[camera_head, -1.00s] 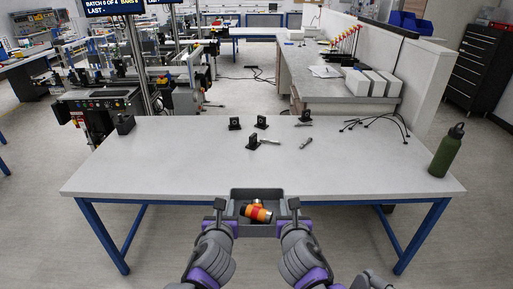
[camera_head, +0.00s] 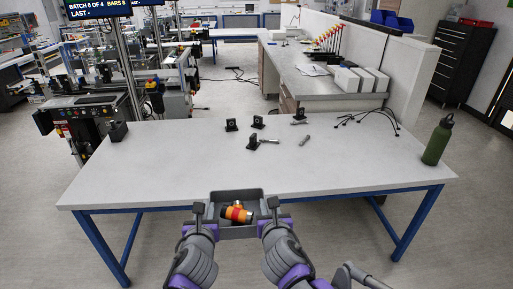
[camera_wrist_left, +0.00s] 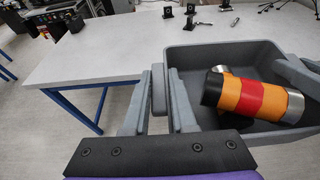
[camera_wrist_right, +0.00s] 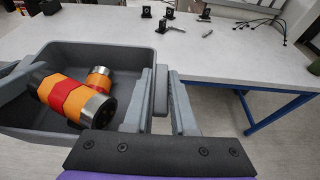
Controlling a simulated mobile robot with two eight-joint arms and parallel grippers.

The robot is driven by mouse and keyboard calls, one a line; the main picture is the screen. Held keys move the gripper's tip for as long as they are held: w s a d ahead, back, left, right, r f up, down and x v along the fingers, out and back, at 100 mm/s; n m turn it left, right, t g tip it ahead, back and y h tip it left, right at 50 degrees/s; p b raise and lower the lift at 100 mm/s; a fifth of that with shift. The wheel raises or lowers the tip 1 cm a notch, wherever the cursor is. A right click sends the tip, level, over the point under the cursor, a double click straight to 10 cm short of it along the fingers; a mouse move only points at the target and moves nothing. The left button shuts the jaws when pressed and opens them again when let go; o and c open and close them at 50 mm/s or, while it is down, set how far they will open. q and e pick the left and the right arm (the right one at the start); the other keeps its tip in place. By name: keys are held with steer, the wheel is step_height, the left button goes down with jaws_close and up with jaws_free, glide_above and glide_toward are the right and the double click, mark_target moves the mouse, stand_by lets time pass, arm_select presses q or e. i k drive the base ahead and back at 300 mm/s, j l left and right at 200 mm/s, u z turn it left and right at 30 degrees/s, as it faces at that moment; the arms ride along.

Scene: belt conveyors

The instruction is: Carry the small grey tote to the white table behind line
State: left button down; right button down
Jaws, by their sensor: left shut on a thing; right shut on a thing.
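The small grey tote (camera_head: 252,194) is held between my two grippers at the near edge of the white table (camera_head: 160,180). Its far side overlaps the table edge in the head view; I cannot tell whether it touches. Inside lie orange, red and black cylindrical parts with metal ends (camera_head: 238,214). My left gripper (camera_head: 198,212) is shut on the tote's left wall, and the left wrist view shows its fingers (camera_wrist_left: 160,95) on the rim. My right gripper (camera_head: 273,208) is shut on the right wall, as the right wrist view also shows (camera_wrist_right: 162,95).
The table holds several small black blocks (camera_head: 252,142), metal pieces (camera_head: 305,140), black cables (camera_head: 368,118) and a green bottle (camera_head: 437,140) at the right. A black holder (camera_head: 118,131) stands at the left. The table's front middle is clear.

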mark_target(161, 178)
steer(key=j, duration=1.8)
